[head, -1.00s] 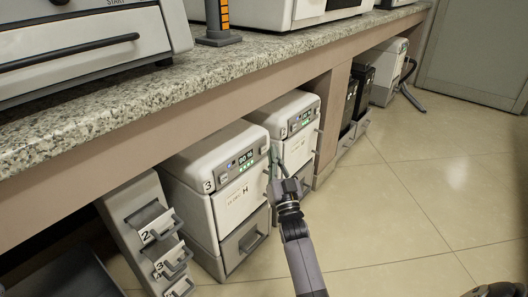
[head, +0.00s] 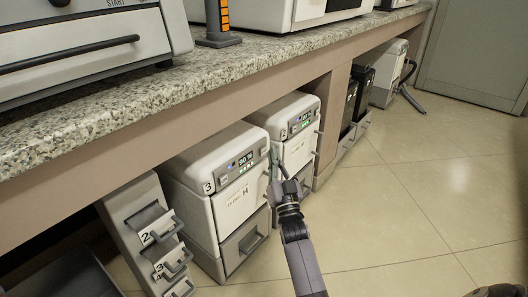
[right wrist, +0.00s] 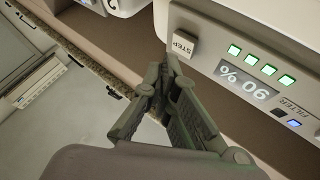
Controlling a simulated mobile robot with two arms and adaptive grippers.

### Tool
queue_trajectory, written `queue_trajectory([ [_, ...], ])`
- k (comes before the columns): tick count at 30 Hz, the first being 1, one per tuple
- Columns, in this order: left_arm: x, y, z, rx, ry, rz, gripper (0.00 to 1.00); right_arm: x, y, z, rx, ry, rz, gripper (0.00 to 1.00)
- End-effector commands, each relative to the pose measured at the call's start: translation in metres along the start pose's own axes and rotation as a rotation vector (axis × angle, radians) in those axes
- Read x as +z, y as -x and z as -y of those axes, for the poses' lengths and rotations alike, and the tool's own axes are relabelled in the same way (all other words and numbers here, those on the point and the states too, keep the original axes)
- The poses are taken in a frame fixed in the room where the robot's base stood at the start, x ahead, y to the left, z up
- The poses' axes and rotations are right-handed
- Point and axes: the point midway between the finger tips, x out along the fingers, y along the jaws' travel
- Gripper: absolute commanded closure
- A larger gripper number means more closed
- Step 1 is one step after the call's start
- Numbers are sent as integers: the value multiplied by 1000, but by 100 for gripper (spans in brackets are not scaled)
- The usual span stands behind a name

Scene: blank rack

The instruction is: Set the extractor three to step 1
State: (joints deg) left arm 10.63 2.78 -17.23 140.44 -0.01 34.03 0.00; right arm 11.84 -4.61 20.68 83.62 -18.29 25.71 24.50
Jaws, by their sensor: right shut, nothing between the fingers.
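Extractor three (head: 217,160) is a pale box under the counter, marked 3, with a lit display and small green lights on its upper front. In the right wrist view, its STEP button (right wrist: 184,43) is a pale square beside several lit green lights (right wrist: 260,64) and a display (right wrist: 245,82) that reads 90 %. My right gripper (head: 272,158) is at the right end of its front panel. The gripper's fingertips (right wrist: 170,62) are shut and empty, close below the STEP button; I cannot tell whether they touch it. My left gripper is not in view.
A similar pale unit (head: 293,114) stands close behind my right gripper. A rack with numbered handles (head: 141,207) stands at the left. The granite counter (head: 130,97) overhangs the units.

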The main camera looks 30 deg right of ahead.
Motion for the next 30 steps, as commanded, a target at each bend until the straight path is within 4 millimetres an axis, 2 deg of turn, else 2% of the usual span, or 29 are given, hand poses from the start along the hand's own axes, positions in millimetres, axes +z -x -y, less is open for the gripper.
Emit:
queue_trajectory([
  [30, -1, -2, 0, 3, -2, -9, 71, 5, -7, 5, 0, 0, 0, 100],
])
